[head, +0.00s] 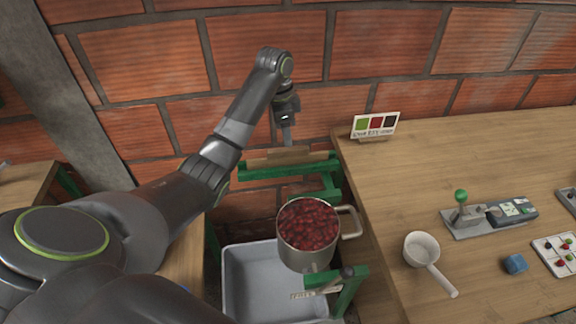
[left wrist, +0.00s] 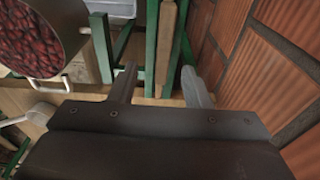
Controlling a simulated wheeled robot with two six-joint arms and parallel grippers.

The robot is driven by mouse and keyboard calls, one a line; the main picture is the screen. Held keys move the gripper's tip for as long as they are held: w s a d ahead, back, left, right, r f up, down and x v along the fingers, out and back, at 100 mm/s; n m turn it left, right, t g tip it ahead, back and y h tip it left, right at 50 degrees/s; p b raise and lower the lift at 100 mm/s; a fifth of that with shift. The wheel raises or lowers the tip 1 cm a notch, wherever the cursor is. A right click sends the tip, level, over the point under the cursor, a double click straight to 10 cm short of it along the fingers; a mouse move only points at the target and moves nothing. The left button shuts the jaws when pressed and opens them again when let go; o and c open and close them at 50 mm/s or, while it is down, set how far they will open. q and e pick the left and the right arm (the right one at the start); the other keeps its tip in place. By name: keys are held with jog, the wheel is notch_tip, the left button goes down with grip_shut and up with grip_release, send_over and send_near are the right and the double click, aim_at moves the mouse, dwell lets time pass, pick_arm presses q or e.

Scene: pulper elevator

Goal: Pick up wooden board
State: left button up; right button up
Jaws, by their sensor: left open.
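The wooden board (head: 278,159) lies along the top of the green frame (head: 318,166), left of the table, in the head view. In the left wrist view the board (left wrist: 166,45) shows as a narrow upright strip beside green bars. My left gripper (head: 287,141) points down at the board from above. Its two fingers (left wrist: 158,78) are apart, one to each side of the board's line in the wrist view, with nothing held. I cannot tell whether the fingertips reach down past its top edge. My right gripper is not in view.
A steel pot of red cherries (head: 309,228) stands in front of the frame, above a grey bin (head: 262,285). The wooden table (head: 440,150) to the right holds a colour card (head: 375,125), a white ladle (head: 423,250) and small devices. A brick wall (head: 400,60) stands close behind.

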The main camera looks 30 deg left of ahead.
aim_at(288, 149)
pick_arm(q)
notch_tip(288, 149, down, 3)
jog(key=shift+w+d+f+b, duration=0.1)
jog(key=shift+w+d+b, duration=0.05)
jog(key=shift+b, duration=1.1)
jog(key=f, duration=0.4)
jog(key=shift+w+p, duration=0.2)
jog(key=shift+p, duration=0.2)
jog(key=shift+w+f, duration=0.1)
jog(key=shift+f, duration=0.4)
grip_shut()
